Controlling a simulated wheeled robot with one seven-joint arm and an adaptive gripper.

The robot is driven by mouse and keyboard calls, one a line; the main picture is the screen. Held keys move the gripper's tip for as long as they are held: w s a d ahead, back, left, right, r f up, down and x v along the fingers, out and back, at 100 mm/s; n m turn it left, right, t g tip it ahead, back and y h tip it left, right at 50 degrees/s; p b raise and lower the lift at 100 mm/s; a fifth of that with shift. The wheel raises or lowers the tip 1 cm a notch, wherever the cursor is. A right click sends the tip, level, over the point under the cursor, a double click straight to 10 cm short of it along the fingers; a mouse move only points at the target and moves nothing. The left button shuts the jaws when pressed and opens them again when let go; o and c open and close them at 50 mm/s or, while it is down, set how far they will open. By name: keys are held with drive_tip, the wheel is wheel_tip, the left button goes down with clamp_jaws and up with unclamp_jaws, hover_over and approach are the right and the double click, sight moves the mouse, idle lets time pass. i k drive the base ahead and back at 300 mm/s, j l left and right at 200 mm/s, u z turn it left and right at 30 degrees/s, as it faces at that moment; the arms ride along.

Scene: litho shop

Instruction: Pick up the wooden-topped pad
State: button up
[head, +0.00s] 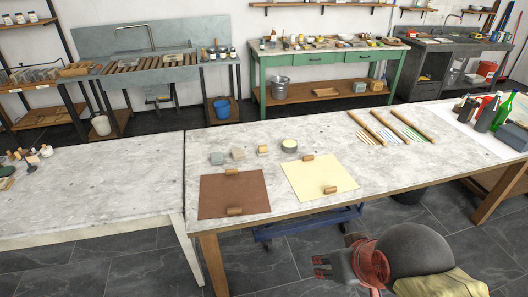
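Small blocks stand on the marble-topped table (380,185). One wood-coloured block (262,150) near its back-left edge may be the wooden-topped pad, but at this size I cannot be sure. Beside it are a beige block (238,154) and a grey block (217,158). More wooden blocks lie on the brown sheet (233,190) and the cream sheet (318,174). My gripper (320,267) is low in front of the table, over the floor, apart from all the blocks. Its fingers are small and seen from above, so their opening is unclear.
A round tin (289,145) stands right of the blocks. Several wooden sticks (410,126) lie farther right, with bottles (487,113) at the right end. A second table (90,190) adjoins on the left. The table's front edge lies between my gripper and the blocks.

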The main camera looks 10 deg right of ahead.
sight(262, 150)
drive_tip(key=i+j+z, duration=0.15)
drive_tip(key=i+z, duration=0.15)
drive_tip(key=i, duration=1.1)
